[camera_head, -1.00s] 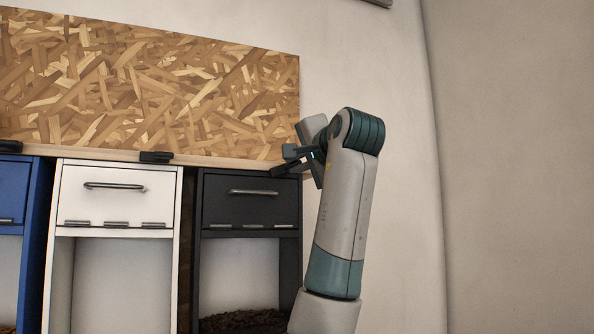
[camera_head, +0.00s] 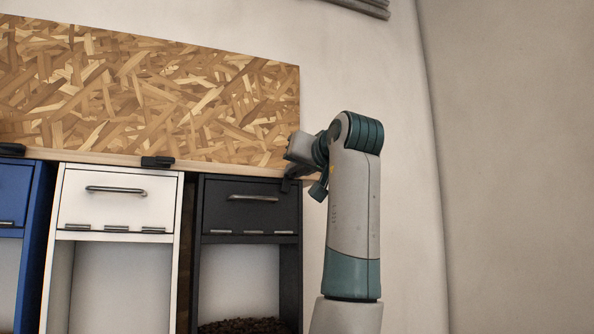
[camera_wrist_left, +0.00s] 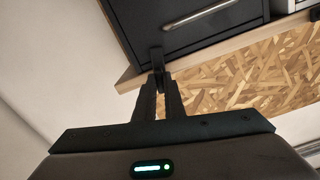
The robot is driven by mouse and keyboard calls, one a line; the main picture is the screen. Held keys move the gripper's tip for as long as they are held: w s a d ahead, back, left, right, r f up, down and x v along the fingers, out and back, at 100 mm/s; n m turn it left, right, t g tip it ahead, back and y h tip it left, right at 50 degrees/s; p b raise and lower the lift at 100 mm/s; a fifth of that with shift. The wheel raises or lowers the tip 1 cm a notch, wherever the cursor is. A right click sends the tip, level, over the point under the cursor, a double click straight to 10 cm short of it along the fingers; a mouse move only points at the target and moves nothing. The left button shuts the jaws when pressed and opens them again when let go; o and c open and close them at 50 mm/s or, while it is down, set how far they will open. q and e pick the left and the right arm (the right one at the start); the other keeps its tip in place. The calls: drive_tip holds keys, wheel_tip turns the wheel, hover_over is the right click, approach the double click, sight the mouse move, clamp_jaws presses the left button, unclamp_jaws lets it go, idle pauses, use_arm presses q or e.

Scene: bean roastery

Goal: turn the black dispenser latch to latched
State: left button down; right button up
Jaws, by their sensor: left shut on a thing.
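The black dispenser (camera_head: 250,205) stands at the right end of the row, with a metal bar handle on its front and dark beans below. Its black latch (camera_head: 287,185) sits at its top right corner, by the wooden ledge, mostly hidden by my left gripper (camera_head: 292,176) in the head view. In the left wrist view the latch (camera_wrist_left: 156,56) is between the fingertips of my left gripper (camera_wrist_left: 158,80), which is shut on it. The latch now points downward over the dispenser front. My right gripper is in no view.
A white dispenser (camera_head: 116,201) and a blue dispenser (camera_head: 14,195) stand to the left. Their black latches (camera_head: 157,162) lie sideways along the ledge. A chipboard panel (camera_head: 150,90) rises above. The plain wall to the right is clear.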

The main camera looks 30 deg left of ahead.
use_arm(q)
drive_tip(key=shift+f+n, duration=0.15)
drive_tip(key=shift+n, duration=1.25)
drive_tip(key=c, duration=1.8)
unclamp_jaws()
drive_tip(key=shift+c, duration=0.2)
drive_tip(key=b+v, duration=0.7)
drive_tip(key=v, duration=1)
drive_tip(key=shift+d, duration=0.25)
